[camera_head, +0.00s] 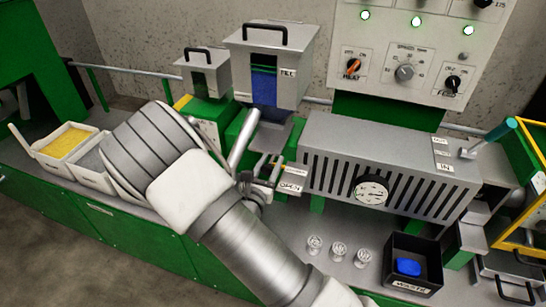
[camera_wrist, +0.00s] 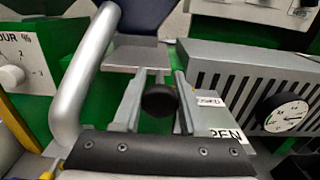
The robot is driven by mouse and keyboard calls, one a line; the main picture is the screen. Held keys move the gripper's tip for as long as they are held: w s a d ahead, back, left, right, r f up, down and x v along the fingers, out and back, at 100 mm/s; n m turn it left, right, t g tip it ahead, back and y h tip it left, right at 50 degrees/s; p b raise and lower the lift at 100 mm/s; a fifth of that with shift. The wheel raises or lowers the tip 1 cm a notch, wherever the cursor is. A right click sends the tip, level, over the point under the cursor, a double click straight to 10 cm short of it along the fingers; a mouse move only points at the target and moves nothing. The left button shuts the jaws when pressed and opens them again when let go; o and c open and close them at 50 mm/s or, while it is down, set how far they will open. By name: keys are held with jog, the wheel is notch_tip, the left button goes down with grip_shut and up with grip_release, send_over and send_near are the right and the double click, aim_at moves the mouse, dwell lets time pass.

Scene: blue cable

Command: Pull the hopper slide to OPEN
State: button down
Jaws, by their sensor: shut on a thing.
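The grey hopper (camera_head: 265,70) has a blue window strip and a black top handle. Its slide plate (camera_wrist: 138,54) shows below the hopper in the wrist view. A black round knob (camera_wrist: 160,100) sits between the two fingers of my gripper (camera_wrist: 158,104), which is shut on it. In the head view my gripper (camera_head: 264,176) is just under the hopper, partly hidden by my wrist. The OPEN label (camera_head: 291,187) is just right of the fingers. It also shows in the wrist view (camera_wrist: 225,136), with a partly hidden label ending "OSED" (camera_wrist: 210,101) behind it.
A slotted grey housing (camera_head: 400,165) with a gauge (camera_head: 371,190) stands close on the right. A grey pipe (camera_head: 243,138) rises close on the left. Several small clear cups and a black waste bin (camera_head: 414,262) are in front. Two trays (camera_head: 66,143) stand at left.

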aim_at(266, 172)
jog(key=v, duration=0.3)
jog(key=shift+s+a, duration=0.15)
jog(key=shift+s, duration=0.1)
jog(key=shift+s+a+f, duration=0.1)
jog(key=shift+s+a, duration=0.05)
jog(key=shift+s, duration=0.2)
jog(key=shift+c, duration=2.4)
grip_release()
jog(key=shift+s, duration=0.1)
jog(key=v, duration=1.7)
jog(key=shift+s+b, duration=0.2)
jog(key=shift+b, duration=0.1)
